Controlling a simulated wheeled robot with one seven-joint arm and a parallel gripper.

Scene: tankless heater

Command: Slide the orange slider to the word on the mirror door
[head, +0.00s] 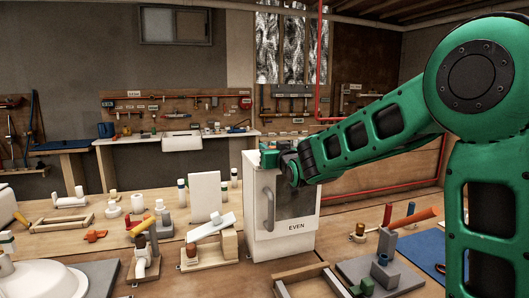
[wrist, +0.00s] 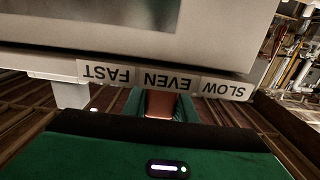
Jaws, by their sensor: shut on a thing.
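The white heater box (head: 251,210) stands on the bench, its door (head: 297,240) carrying a dark mirror-like pane and the word EVEN. In the wrist view, upside down, a strip shows the labels FAST (wrist: 105,72), EVEN (wrist: 168,80) and SLOW (wrist: 224,89). The orange slider (wrist: 160,103) sits beside the EVEN label, close to its middle. My gripper (wrist: 160,108) is shut on the slider, with a green finger on each side. In the head view my gripper (head: 270,157) is at the top of the box; the slider is hidden there.
A grey handle (head: 268,209) sticks out from the door's left side. A wooden block assembly (head: 208,245) stands left of the box.

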